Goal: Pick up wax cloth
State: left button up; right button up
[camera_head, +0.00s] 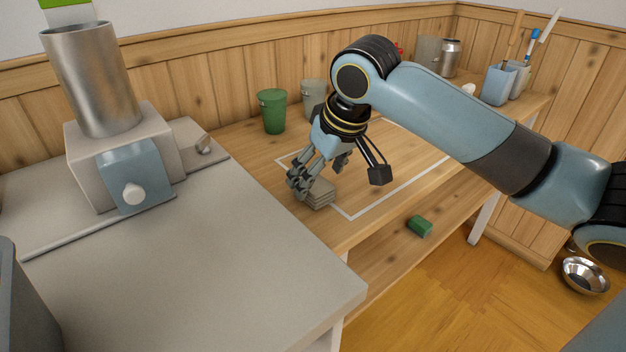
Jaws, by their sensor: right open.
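A small light grey-beige folded stack (320,194), which looks like the wax cloth, lies on the wooden bench near its front edge, by the left end of a white outlined rectangle. My right gripper (338,184) is over the bench with its fingers spread apart and pointing down. One side of the fingers is at the stack's left edge, the other hangs to the right of it. The fingers partly cover the stack, and I cannot tell if they touch it. My left gripper is not in view.
A green cup (271,111) and a grey-green cup (315,98) stand behind the gripper. A metal cylinder on a boxy stand (119,150) is on the grey counter at left. Blue holders (497,85) stand far right. A green block (420,226) lies on the lower shelf.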

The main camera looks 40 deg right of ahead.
jog(key=x, duration=0.3)
jog(key=shift+w+b, duration=0.2)
jog(key=shift+b, duration=0.15)
jog(key=shift+w+d+f, duration=0.1)
jog(key=shift+w+f, duration=0.05)
jog(key=shift+f, duration=0.2)
jog(key=shift+r, duration=0.1)
jog(key=c, duration=0.5)
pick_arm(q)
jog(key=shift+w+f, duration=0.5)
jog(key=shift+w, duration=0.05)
pick_arm(e)
jog(key=c, duration=0.7)
jog(key=shift+c, duration=0.2)
